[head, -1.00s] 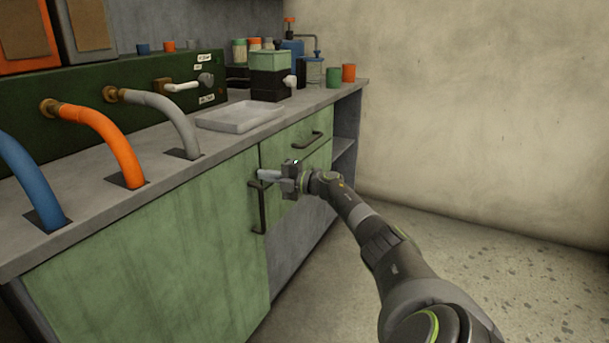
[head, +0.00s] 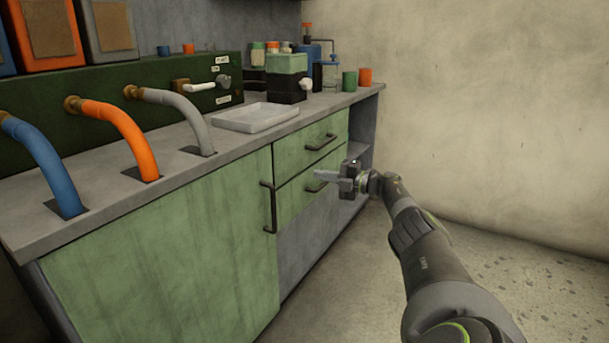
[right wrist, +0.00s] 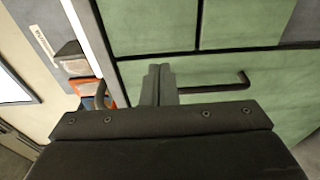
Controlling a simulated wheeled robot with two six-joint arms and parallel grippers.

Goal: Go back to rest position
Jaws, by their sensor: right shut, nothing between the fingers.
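My right gripper (head: 320,175) is shut and empty. It hangs in front of the green cabinet, at the lower drawer, with its fingertips overlapping that drawer's handle (head: 317,186) in the head view; I cannot tell the gap. Its fingers show pressed together in the right wrist view (right wrist: 159,84), before green panels and a dark handle (right wrist: 243,80). The green cabinet door (head: 160,265) looks shut, and its vertical handle (head: 268,208) is left of the gripper, clear of it. My left gripper is out of view.
The grey counter (head: 120,200) carries a white tray (head: 257,118), blue, orange (head: 125,135) and grey hoses, and several jars and cups. An open shelf bay (head: 360,140) lies at the cabinet's right end. The floor (head: 510,250) to the right is clear.

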